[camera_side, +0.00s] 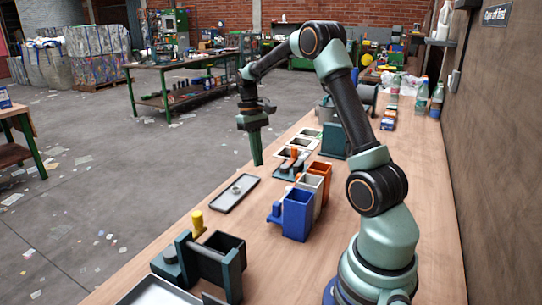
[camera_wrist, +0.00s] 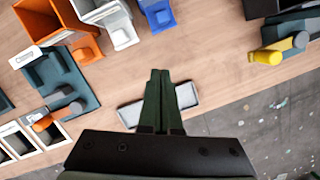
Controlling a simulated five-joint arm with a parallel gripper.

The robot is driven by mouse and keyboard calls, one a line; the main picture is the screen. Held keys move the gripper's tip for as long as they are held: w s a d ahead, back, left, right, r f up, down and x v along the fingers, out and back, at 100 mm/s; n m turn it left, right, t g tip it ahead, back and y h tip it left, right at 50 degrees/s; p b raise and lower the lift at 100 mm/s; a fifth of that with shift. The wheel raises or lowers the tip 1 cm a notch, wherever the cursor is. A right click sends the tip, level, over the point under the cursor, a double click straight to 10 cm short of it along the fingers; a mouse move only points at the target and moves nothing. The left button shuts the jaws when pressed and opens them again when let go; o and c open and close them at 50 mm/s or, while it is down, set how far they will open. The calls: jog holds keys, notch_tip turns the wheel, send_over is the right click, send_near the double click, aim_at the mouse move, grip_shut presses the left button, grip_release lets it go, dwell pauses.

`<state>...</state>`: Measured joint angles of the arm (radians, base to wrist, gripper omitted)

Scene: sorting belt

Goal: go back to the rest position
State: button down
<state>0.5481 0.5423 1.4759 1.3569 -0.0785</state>
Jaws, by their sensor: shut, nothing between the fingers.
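My gripper (camera_side: 257,160) hangs from the arm over the left edge of the bench, pointing down, with its green fingers together and nothing between them. In the wrist view the closed fingers (camera_wrist: 160,75) cover the middle of a shallow grey tray (camera_wrist: 187,97). In the side view this dark-rimmed tray (camera_side: 222,206) lies on the bench near its left edge, in front of the gripper, with a small round item (camera_side: 237,189) on it. I cannot tell the exact height of the fingertips above the bench.
Blue (camera_side: 297,222), white (camera_side: 309,185) and orange (camera_side: 321,168) bins stand right of the tray. A dark fixture (camera_side: 230,265) with a yellow knob (camera_side: 197,222) is nearer. A device with an orange lever (camera_side: 291,159) stands behind. Bottles (camera_side: 437,97) line the wall.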

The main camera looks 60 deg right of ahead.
jog(key=s+a+r+n+t+h, duration=0.1)
jog(key=a+r+n+t+h, duration=0.15)
jog(key=a+r, duration=0.7)
jog(key=s+a+n+t+y, duration=0.1)
jog(key=s+a+n+t, duration=0.2)
jog(key=a, duration=0.9)
jog(key=shift+s+a+t, duration=0.35)
jog(key=shift+s+t, duration=0.8)
jog(key=shift+s, duration=0.8)
